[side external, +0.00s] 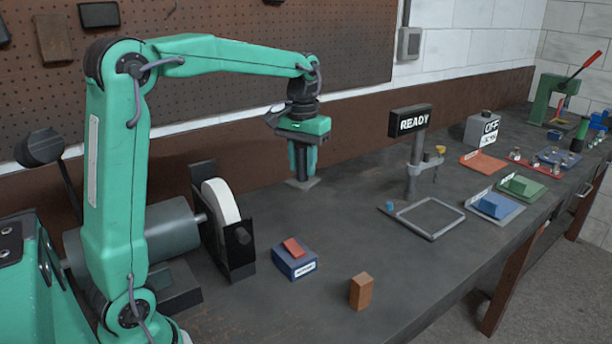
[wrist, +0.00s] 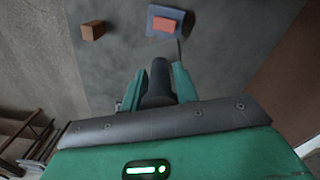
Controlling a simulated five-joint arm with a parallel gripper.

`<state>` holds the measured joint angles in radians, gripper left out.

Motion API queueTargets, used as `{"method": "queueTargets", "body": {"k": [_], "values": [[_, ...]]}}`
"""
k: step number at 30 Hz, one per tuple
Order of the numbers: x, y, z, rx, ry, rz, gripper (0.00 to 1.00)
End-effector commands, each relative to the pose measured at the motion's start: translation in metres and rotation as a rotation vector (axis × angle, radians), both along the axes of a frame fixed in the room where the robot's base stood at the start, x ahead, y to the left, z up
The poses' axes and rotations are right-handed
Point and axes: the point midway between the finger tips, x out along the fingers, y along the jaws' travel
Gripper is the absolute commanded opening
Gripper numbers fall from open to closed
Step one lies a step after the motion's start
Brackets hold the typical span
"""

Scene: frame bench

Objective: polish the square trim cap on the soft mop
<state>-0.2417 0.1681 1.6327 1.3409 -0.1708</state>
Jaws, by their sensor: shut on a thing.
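My gripper (side external: 303,160) points down over the bench, right of the wheel, with its fingers shut on a dark upright piece. A flat grey square (side external: 303,183), which looks like the square trim cap, shows at the lower end of this piece. I cannot tell whether it touches the bench. The white round wheel (side external: 221,206), which looks like the soft mop, stands upright in a dark frame beside a grey motor (side external: 174,233), apart from the gripper.
A blue block with a red piece on top (side external: 293,248) and a brown block (side external: 361,291) stand in front. A sign reading READY (side external: 410,121) stands behind an empty grey frame (side external: 430,235). Coloured trays and a green press (side external: 552,100) are farther right. The bench between wheel and gripper looks clear.

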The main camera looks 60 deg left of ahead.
Motion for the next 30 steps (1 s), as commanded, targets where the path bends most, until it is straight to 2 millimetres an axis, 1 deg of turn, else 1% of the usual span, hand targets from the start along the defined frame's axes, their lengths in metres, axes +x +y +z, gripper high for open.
{"method": "queueTargets", "body": {"k": [1,3,9,13,18,21,24,30], "values": [[-0.011,0.014,0.009,0.001,-0.005,0.033,0.05],[-0.025,0.028,0.019,0.001,-0.005,0.071,0.05],[-0.072,0.065,0.046,0.002,-0.005,0.181,0.05],[-0.103,0.082,0.061,0.002,-0.004,0.250,0.05],[-0.137,0.096,0.076,0.001,-0.003,0.322,0.05],[-0.150,0.100,0.081,0.001,-0.002,0.350,0.05],[-0.158,0.102,0.084,0.000,-0.001,0.366,0.05],[-0.162,0.102,0.086,0.000,-0.001,0.373,0.05]]}}
